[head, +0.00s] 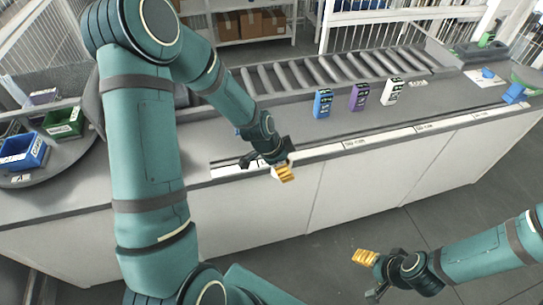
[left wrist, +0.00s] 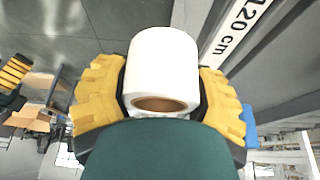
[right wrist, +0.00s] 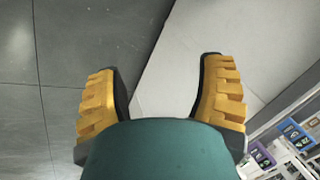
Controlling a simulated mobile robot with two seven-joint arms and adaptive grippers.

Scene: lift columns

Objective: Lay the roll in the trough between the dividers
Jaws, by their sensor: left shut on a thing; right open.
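The white roll (left wrist: 165,65) with a brown cardboard core is between the two yellow fingers of my left gripper (left wrist: 160,95), which is shut on it. In the head view my left gripper (head: 283,172) is at the front edge of the grey counter (head: 220,130), and the roll is mostly hidden there. My right gripper (head: 368,276) is open and empty, low over the floor in front of the counter; in the right wrist view (right wrist: 160,78) nothing lies between its fingers. I cannot clearly make out the trough or its dividers.
A blue box (head: 322,104), a purple box (head: 358,97) and a white box (head: 391,92) stand on the counter before a roller conveyor (head: 330,70). A green bin (head: 63,124) and a blue bin (head: 23,152) are at left. A labelled strip (head: 385,137) runs along the front edge.

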